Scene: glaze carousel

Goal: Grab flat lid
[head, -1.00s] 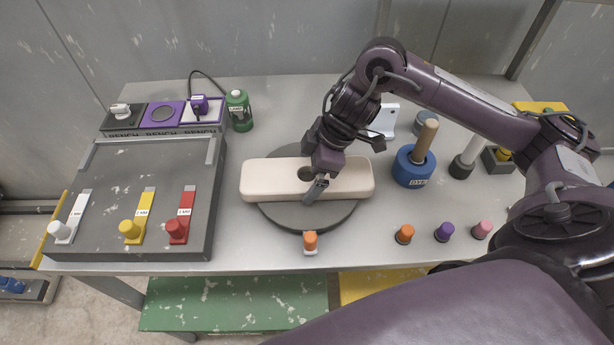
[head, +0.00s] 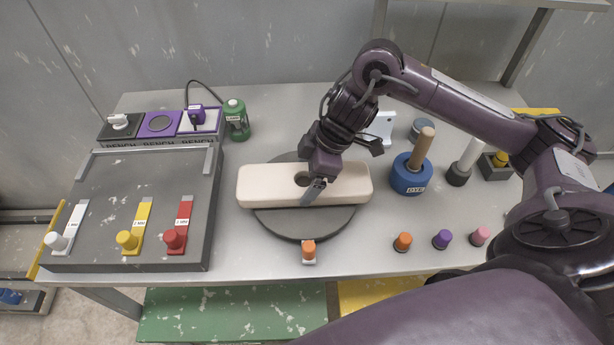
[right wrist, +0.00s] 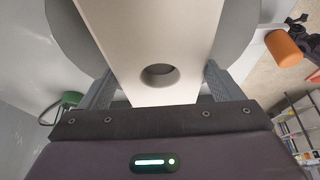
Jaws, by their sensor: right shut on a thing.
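The flat lid (head: 262,184), a long cream slab with rounded ends and a round hole, lies across the dark round turntable (head: 305,228). My right gripper (head: 308,185) is over the middle of the lid, beside the hole, and is shut on it. In the right wrist view the two fingers stand on either side of the lid (right wrist: 160,40), with the hole between them. My left gripper is not in view.
A grey panel (head: 120,200) with white, yellow and red levers stands at the left. A green bottle (head: 236,122) is behind the turntable. A blue holder (head: 409,178) with a wooden handle is at its right. An orange-capped peg (head: 308,249) is just in front.

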